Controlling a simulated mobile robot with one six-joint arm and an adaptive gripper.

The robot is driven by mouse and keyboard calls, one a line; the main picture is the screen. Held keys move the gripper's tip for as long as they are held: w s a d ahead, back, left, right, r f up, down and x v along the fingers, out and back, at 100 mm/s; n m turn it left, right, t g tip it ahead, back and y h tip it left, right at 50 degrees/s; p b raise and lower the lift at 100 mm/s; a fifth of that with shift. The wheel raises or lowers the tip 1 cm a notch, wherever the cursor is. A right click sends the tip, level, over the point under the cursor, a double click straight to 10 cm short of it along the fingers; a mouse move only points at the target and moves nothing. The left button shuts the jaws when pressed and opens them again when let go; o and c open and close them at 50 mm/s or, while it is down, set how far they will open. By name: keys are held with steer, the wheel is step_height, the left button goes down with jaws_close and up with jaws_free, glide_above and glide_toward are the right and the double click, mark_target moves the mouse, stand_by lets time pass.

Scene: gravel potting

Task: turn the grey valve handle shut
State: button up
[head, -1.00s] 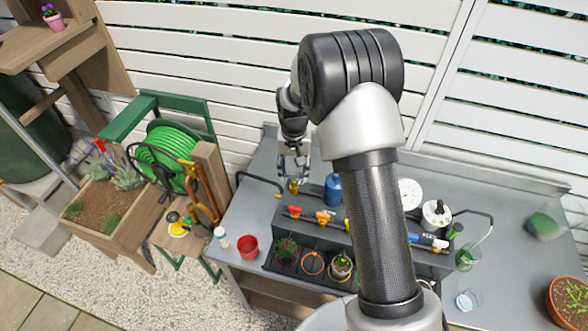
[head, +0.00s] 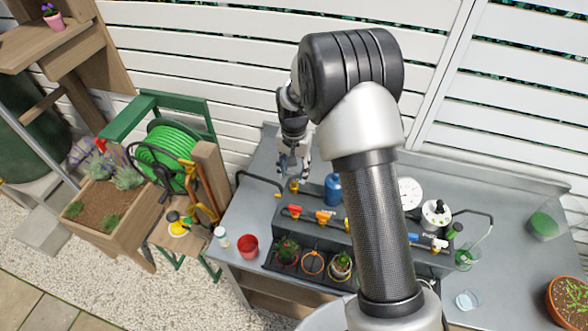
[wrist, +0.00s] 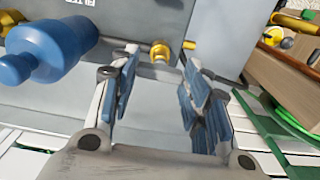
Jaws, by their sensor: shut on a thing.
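My gripper (head: 291,172) is above the left end of the dark manifold block (head: 335,230), close to a brass fitting (head: 294,186). In the wrist view its two blue-padded fingers (wrist: 160,75) stand apart, one on each side of the brass fitting (wrist: 160,52). The gripper is shut on what I take to be the grey valve handle. The handle does not stand out from the grey around it, so its angle cannot be told. Red (head: 293,210) and orange (head: 325,216) valve handles sit further along the block. My arm hides part of the block.
A dark bent pipe (head: 262,182) runs at the left. Potted plants (head: 287,250) line the front.

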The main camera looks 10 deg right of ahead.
mark_target(294, 173)
steer(key=o, duration=1.1)
steer(key=shift+c, duration=0.2)
step_height(294, 173, up, 12)
steer(key=shift+r, duration=0.1)
